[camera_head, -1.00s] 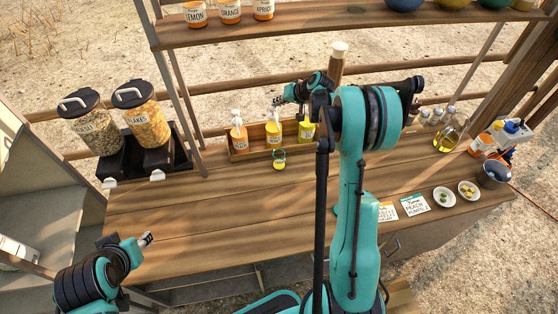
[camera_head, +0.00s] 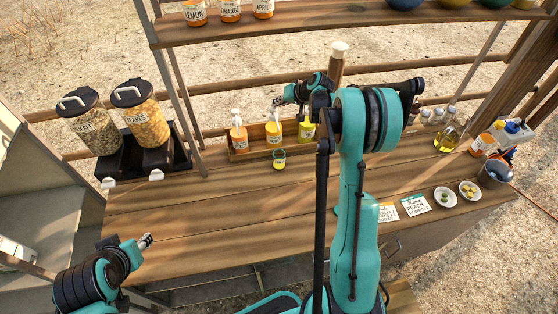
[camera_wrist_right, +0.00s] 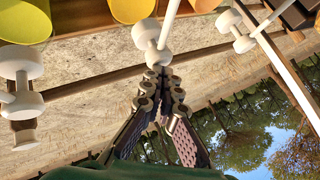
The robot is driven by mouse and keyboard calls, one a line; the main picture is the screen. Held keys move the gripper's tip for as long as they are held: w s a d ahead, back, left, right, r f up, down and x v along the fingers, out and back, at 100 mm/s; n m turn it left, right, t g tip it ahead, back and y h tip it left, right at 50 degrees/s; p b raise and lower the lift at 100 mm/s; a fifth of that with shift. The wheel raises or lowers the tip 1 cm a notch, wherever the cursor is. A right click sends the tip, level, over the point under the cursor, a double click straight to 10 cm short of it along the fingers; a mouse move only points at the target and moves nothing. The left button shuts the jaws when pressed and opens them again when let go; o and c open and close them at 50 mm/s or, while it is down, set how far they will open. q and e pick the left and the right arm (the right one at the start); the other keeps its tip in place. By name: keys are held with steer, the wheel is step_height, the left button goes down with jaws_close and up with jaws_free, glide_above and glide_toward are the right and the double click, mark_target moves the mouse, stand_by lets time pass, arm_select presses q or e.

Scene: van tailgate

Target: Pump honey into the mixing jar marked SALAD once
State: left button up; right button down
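A row of three pump bottles stands in a wooden rack at the back of the counter: an orange one (camera_head: 239,138), a yellow one (camera_head: 273,132) in the middle and a yellow-green one (camera_head: 306,131). Their labels are too small to read. A small jar with a green rim and yellow front (camera_head: 279,160) stands before the middle bottle; its marking is unreadable. My right gripper (camera_head: 277,102) is above the middle bottle. In the right wrist view its fingers (camera_wrist_right: 162,76) are together and empty, close to a white pump head (camera_wrist_right: 146,34); contact is unclear. My left gripper (camera_head: 147,240) is at the front left, apart from everything.
Two dispensers (camera_head: 140,115) stand at the left. A shelf (camera_head: 330,27) with jars crosses above the rack. At the right are an oil bottle (camera_head: 448,136), small dishes (camera_head: 445,197) and cards (camera_head: 415,204). My right arm hides part of the middle; the counter's left front is clear.

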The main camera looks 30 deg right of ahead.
steer(key=shift+r, duration=0.3)
steer(key=shift+r+p, duration=1.65)
steer(key=shift+r, duration=1.3)
